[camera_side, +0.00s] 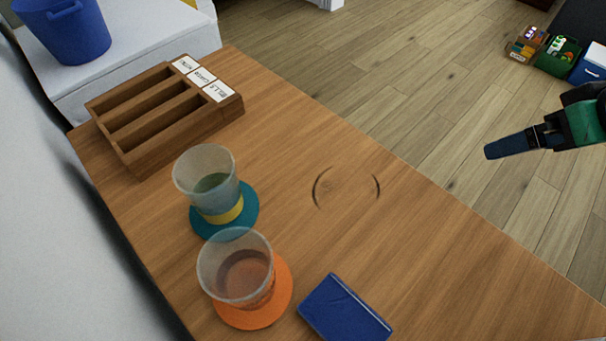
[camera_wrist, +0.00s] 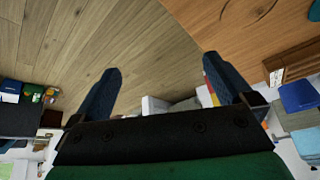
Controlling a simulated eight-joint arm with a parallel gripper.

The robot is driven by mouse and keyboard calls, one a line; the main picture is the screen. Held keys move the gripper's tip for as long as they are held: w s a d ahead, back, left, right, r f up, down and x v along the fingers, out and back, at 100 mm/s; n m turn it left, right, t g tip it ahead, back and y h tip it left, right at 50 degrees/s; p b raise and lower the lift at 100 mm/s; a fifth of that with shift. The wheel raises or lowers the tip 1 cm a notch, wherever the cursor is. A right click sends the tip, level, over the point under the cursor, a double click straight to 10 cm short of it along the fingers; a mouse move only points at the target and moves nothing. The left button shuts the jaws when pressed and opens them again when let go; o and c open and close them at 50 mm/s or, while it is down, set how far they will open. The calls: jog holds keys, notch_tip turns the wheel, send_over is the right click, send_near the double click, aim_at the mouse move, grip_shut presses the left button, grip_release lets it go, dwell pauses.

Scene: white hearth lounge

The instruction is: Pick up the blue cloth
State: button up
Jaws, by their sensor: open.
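The blue cloth (camera_side: 344,308) is a flat, folded dark blue rectangle lying on the wooden table (camera_side: 420,250) at the bottom of the side view, just right of an orange coaster. I cannot make it out in the wrist view. My gripper (camera_side: 490,151) is at the right of the side view, beyond the table's right edge and well away from the cloth. In the wrist view my gripper (camera_wrist: 162,64) has its two dark blue fingers spread apart with nothing between them.
Two clear cups stand on an orange coaster (camera_side: 280,305) and a teal coaster (camera_side: 253,205), left of the cloth. A labelled wooden rack (camera_side: 150,155) is at the far end. A dark ring mark (camera_side: 317,190) shows on bare wood. Small bins (camera_side: 560,55) stand on the floor.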

jog(key=s+a+f+n+g, duration=0.2)
jog(key=s+a, duration=0.1)
jog(key=a, duration=0.4)
jog(key=s+a+f+n+g, duration=0.1)
jog(key=s+a+n, duration=0.15)
jog(key=a, duration=0.45)
jog(key=n+g+h, duration=0.2)
send_over(346, 318)
jog(key=f, duration=0.4)
jog(key=shift+w, duration=0.2)
jog(key=shift+s+f, duration=0.2)
jog(key=shift+f, duration=2.7)
jog(key=c, duration=1.1)
notch_tip(346, 318, up, 20)
jog(key=shift+r, duration=0.1)
